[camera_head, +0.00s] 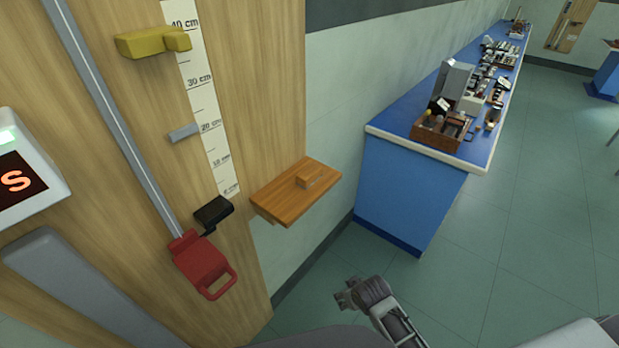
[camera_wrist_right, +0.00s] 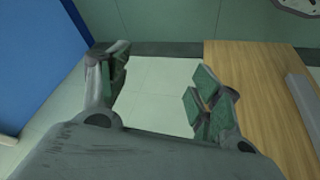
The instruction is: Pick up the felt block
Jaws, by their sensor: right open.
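A small orange-brown block (camera_head: 313,178), which I take to be the felt block, lies on a wooden shelf (camera_head: 275,205) that sticks out from the wooden board. Its material is too small to tell. My right gripper (camera_head: 347,295) is below and to the right of the shelf in the head view, apart from the block. In the right wrist view my right gripper (camera_wrist_right: 160,95) is open, with nothing between its fingers; the block does not show there. My left gripper is not in view.
The wooden board (camera_head: 270,80) carries a scale strip (camera_head: 202,90), a yellow bracket (camera_head: 150,41), a black piece (camera_head: 213,212) and a red handled piece (camera_head: 203,262). A blue bench (camera_head: 405,185) with a wooden tray (camera_head: 430,143) stands right. The floor (camera_head: 500,260) between is clear.

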